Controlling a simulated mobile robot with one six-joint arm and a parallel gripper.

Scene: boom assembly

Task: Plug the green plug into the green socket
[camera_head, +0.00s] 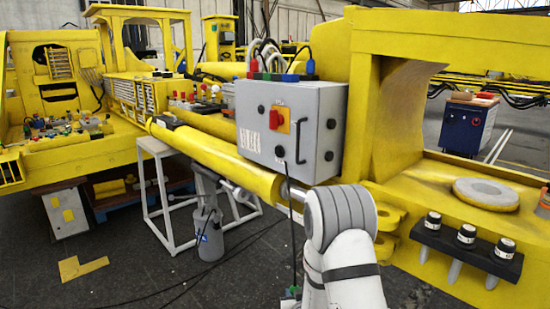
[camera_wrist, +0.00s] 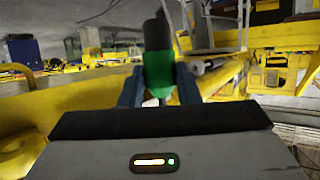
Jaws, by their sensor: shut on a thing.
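In the wrist view, my gripper (camera_wrist: 158,88) is shut on the green plug (camera_wrist: 158,73), with its two dark fingers on either side of it. The plug has a green body, a black upper end pointing up in the picture, and a thin dark part below. In the head view, a grey control box (camera_head: 318,128) has a row of coloured connectors along its top edge, and a green one (camera_head: 266,76) sits among them. My gripper is not clearly visible in the head view. A small green item (camera_head: 292,291) shows low beside my arm; I cannot tell whether it is the held plug.
White cables loop above the box, and a blue connector (camera_head: 310,68) stands at its top right. Yellow boom structure (camera_head: 450,45) stands close on the right. A white stand (camera_head: 157,185) and a grey bucket (camera_head: 207,232) are at left.

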